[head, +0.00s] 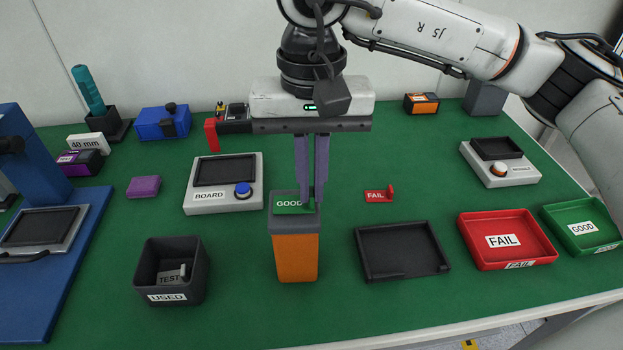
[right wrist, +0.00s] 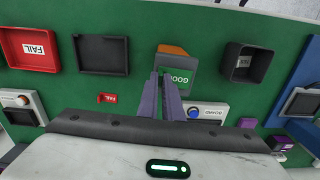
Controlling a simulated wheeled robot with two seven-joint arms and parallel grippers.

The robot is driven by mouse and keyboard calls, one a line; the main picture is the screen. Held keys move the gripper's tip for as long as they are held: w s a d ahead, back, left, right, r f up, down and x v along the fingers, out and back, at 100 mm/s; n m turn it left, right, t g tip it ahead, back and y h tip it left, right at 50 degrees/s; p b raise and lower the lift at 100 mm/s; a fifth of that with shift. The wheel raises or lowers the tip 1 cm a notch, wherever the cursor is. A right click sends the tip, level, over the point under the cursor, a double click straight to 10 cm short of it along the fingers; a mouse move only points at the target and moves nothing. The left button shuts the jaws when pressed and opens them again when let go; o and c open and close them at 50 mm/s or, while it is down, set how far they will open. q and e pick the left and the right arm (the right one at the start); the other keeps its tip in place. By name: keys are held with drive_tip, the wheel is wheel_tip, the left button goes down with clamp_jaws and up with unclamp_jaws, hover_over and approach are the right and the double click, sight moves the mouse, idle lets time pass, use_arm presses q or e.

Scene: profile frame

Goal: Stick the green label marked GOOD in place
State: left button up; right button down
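The green label marked GOOD (head: 288,206) is at the grey top of an upright orange block (head: 297,258). It looks flat against that top, but I cannot tell whether it touches or hovers just above. My right gripper (head: 312,203) points straight down over the block, its two purple fingers close together on the label's small green tab. The right wrist view also shows the label (right wrist: 178,76) beside the fingertips (right wrist: 163,73). The fingertips partly hide the tab. My left gripper is not in view.
A red FAIL label (head: 376,196) lies right of the block. A black tray (head: 437,268), a red FAIL tray (head: 550,250) and a green GOOD tray (head: 553,226) stand to the right. A USED bin (head: 150,260) and a BOARD device (head: 253,178) are to the left.

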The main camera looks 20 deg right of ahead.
drive_tip(key=c, duration=1.8)
unclamp_jaws()
drive_tip(key=shift+c, duration=0.2)
drive_tip(key=shift+r, duration=0.1)
wheel_tip(320, 180, up, 10)
drive_tip(key=shift+r, duration=0.15)
